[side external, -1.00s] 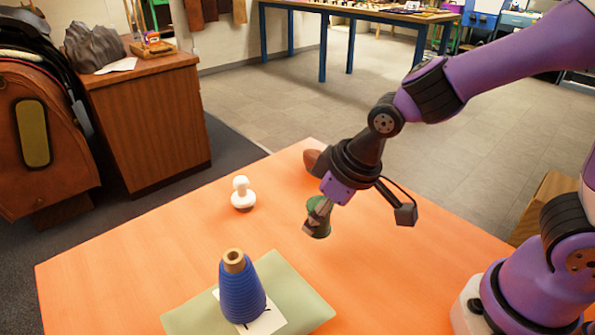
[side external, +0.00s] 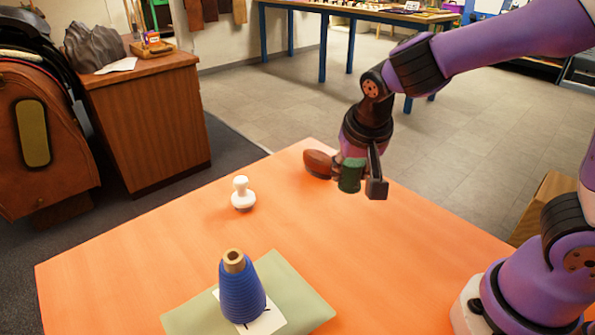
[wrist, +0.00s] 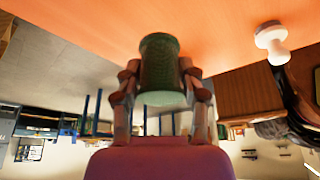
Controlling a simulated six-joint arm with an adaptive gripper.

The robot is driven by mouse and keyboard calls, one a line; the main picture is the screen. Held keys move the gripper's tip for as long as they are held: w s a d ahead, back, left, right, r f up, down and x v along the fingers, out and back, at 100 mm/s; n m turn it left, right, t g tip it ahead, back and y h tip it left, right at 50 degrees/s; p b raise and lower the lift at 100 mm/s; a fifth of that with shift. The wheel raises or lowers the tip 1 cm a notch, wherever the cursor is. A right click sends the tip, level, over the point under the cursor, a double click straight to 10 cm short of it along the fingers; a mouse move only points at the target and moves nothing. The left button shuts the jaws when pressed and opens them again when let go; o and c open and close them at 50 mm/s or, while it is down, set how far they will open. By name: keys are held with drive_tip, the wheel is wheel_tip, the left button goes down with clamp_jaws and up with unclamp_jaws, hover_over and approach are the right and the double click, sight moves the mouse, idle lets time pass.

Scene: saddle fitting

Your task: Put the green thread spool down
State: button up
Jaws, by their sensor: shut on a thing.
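The green thread spool (side external: 351,175) is in my gripper (side external: 349,166), over the far right part of the orange table (side external: 190,232). In the wrist view the green spool (wrist: 160,72) sits between the two fingers of my gripper (wrist: 160,85), which are shut on it from both sides. In the side view the spool looks upright. I cannot tell whether its lower end touches the table or hangs just above it.
A blue thread cone (side external: 241,291) stands on a pale green mat (side external: 300,300). The table's middle is clear.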

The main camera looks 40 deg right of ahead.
drive_tip(key=w+d+f, duration=0.1)
drive_tip(key=d, duration=0.1)
drive_tip(key=d+f, duration=0.2)
drive_tip(key=d, duration=0.1)
drive_tip(key=w+d+f, duration=0.1)
drive_tip(key=d+f, duration=0.1)
drive_tip(key=d, duration=0.1)
drive_tip(key=shift+w+d+f, duration=0.15)
drive_tip(key=shift+w, duration=0.15)
drive_tip(key=shift+d+f, duration=0.15)
drive_tip(key=shift+f, duration=1.95)
drive_tip(key=shift+f, duration=0.15)
drive_tip(key=o, duration=1.2)
drive_tip(key=shift+c, duration=0.2)
